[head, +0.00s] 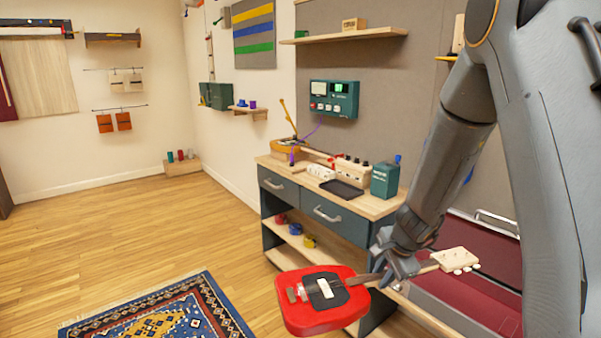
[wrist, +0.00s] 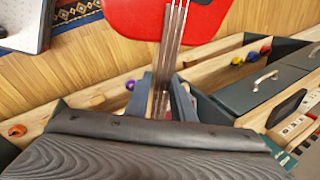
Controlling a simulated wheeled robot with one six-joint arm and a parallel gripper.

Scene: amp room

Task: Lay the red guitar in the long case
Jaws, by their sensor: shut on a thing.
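The red guitar (head: 305,318) is held in the air in front of the workbench, its body to the left and its pale headstock (head: 455,260) to the right. My gripper (head: 389,272) is shut on its neck. In the wrist view the neck runs between the two fingers of my gripper (wrist: 164,95), with the red body (wrist: 140,18) beyond them. A maroon-lined long case (head: 455,292) seems to lie at the lower right, behind the headstock. My arm and the frame edge hide part of it.
The workbench (head: 368,205) with drawers and a lower shelf stands just behind the guitar, carrying a teal box (head: 385,180) and a dark tray (head: 342,189). A patterned rug (head: 165,318) lies at the lower left.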

